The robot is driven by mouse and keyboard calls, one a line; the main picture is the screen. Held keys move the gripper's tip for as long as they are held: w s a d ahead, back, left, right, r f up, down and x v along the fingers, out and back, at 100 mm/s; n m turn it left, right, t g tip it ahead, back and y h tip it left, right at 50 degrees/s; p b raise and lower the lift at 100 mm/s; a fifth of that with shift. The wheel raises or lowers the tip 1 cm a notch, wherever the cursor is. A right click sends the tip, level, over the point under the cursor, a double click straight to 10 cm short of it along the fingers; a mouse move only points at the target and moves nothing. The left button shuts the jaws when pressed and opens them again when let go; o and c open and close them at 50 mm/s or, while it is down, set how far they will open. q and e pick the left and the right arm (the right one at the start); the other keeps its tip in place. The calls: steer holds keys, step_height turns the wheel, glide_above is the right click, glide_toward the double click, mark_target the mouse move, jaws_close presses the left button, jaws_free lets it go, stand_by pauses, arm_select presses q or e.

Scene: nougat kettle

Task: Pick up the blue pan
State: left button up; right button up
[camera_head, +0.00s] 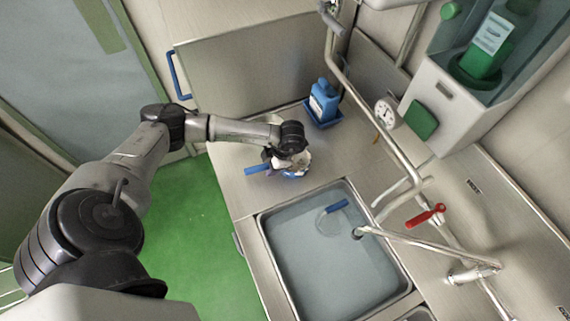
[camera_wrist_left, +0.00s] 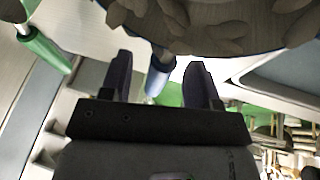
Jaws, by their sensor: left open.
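The blue pan stands on the metal counter left of the sink in the head view; its blue handle (camera_head: 257,169) points left and most of its body is hidden by my left gripper (camera_head: 280,163). In the left wrist view the pan's bowl (camera_wrist_left: 235,62) fills the top and holds pale, lumpy pieces. Its blue handle (camera_wrist_left: 158,77) shows between the two dark fingers of my left gripper (camera_wrist_left: 160,65). The gripper is open, with a gap visible on both sides of the handle. My right gripper is in neither view.
A tap pipe (camera_head: 430,243) with a red lever (camera_head: 426,215) crosses the right side.

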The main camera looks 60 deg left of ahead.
arm_select(q)
steer(key=shift+x, duration=1.85)
steer(key=shift+d, duration=0.1)
steer(key=shift+w, duration=0.1)
jaws_close()
